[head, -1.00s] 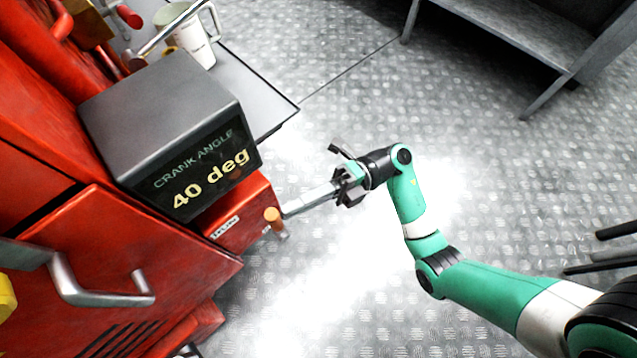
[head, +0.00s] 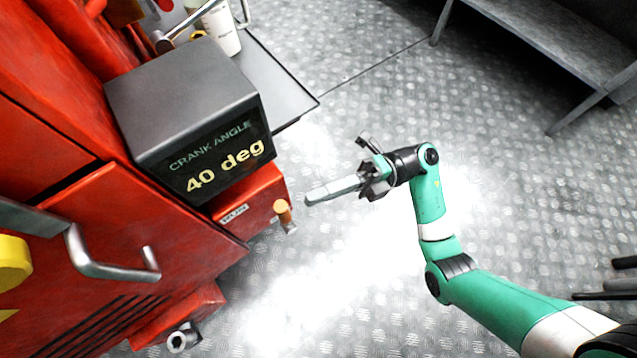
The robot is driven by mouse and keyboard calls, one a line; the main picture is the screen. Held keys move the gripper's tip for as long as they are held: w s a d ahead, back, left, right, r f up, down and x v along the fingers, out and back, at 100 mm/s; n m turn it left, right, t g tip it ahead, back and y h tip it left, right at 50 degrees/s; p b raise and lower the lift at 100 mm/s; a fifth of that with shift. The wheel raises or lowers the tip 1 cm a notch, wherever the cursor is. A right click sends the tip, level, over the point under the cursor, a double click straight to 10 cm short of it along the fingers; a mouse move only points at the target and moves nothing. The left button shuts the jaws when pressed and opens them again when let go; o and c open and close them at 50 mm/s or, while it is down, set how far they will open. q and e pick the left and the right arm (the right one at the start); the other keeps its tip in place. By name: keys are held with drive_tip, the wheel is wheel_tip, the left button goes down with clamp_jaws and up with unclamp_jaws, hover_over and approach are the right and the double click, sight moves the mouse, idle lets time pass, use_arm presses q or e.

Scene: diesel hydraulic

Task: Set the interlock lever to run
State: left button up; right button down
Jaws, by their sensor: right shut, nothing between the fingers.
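A small lever with an orange grip (head: 283,211) and a metal end sticks out at the right end of a red box (head: 250,208) under the crank angle display. A white label (head: 234,214) on the box is too small to read for sure. Which setting the lever stands at cannot be told. My right gripper (head: 308,198) is shut and empty. Its fingertips point left at the lever, with a small gap in the picture between them and the orange grip. My left gripper is not in view.
The display housing (head: 190,100) reads "CRANK ANGLE 40 deg". A bent metal handle (head: 110,262) is on the red cabinet at lower left. A white cup (head: 224,30) stands on a grey shelf (head: 272,88).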

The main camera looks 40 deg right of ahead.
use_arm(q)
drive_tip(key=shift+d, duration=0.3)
use_arm(e)
drive_tip(key=r+v, duration=0.2)
drive_tip(key=v, duration=0.9)
drive_tip(key=shift+d+r, duration=0.2)
drive_tip(key=shift+d, duration=0.05)
